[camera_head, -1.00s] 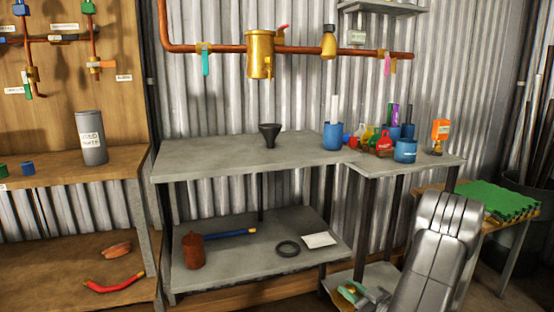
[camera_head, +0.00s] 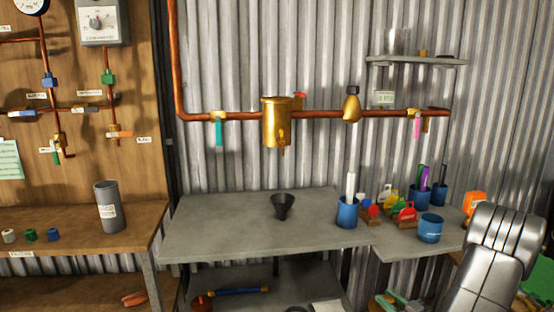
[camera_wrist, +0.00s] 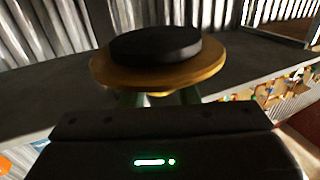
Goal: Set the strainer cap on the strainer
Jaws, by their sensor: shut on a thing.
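The brass strainer (camera_head: 283,124), a canister-shaped body, sits in the copper pipe run on the corrugated wall, above the grey bench. A small spout shows at its bottom. Its top opening is not clearly seen. In the wrist view, my gripper (camera_wrist: 155,98) is shut on the strainer cap (camera_wrist: 118,72), a round brass disc with a thick black disc on its upper face. The cap looks roughly level. The finger ends are partly hidden under it. The head view shows my arm at the lower right, but not my gripper or the cap, so their distance from the strainer cannot be told.
The grey bench (camera_head: 240,232) below the pipe holds a black funnel (camera_head: 283,207) and a blue cup (camera_head: 347,212). Coloured tags and another blue pot (camera_head: 429,228) stand to the right. A brass fitting (camera_head: 352,106) and a wall shelf (camera_head: 415,61) are right of the strainer.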

